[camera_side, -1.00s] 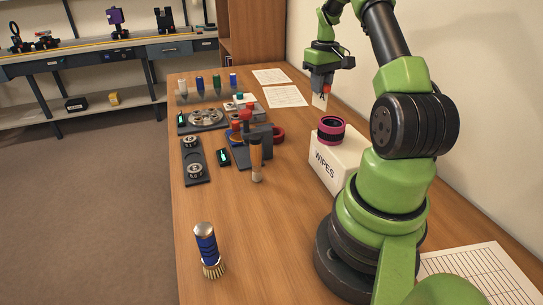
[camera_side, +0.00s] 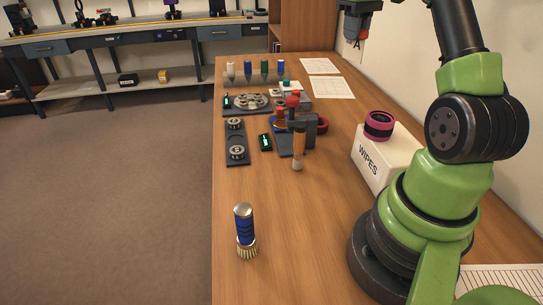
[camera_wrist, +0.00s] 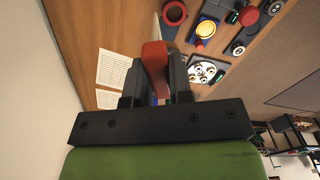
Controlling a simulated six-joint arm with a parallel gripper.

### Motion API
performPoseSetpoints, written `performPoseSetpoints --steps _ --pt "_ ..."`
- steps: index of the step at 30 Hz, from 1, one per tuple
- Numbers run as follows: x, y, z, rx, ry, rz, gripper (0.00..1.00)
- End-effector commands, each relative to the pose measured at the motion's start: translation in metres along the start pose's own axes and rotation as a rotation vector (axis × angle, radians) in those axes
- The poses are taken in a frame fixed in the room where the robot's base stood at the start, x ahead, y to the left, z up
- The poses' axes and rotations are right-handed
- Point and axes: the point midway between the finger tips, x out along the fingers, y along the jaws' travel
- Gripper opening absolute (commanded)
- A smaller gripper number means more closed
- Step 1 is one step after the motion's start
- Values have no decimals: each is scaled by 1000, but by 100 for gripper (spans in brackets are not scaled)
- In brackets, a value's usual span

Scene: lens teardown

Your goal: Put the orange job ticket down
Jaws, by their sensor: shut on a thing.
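My gripper (camera_side: 360,22) is high above the back right of the bench, partly cut off by the top edge in the side view. It is shut on the orange job ticket (camera_side: 363,34). Below the jaws, a small pale part with a dark letter A shows against the wall. In the wrist view, the ticket (camera_wrist: 154,58) shows as an orange-red piece between the fingers (camera_wrist: 156,88). It is clear of the bench; its lower part is hard to make out.
A white WIPES box (camera_side: 378,158) with a pink-and-black ring (camera_side: 379,125) on top stands near my base. Two paper sheets (camera_side: 326,88) lie at the back right. Trays, tools and bottles crowd the left; a blue brush (camera_side: 245,230) stands in front. The bench's middle front is clear.

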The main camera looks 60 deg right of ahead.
Motion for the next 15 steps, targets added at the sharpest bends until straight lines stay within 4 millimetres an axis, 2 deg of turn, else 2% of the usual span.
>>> performPoseSetpoints --steps 5,8,12,15 --pt "-4 -62 -11 -193 -3 2 0" --pt "-6 -108 -10 -343 -3 4 0" --pt "-6 -182 6 -592 -1 5 0" --pt "-4 -223 25 -745 2 5 0"
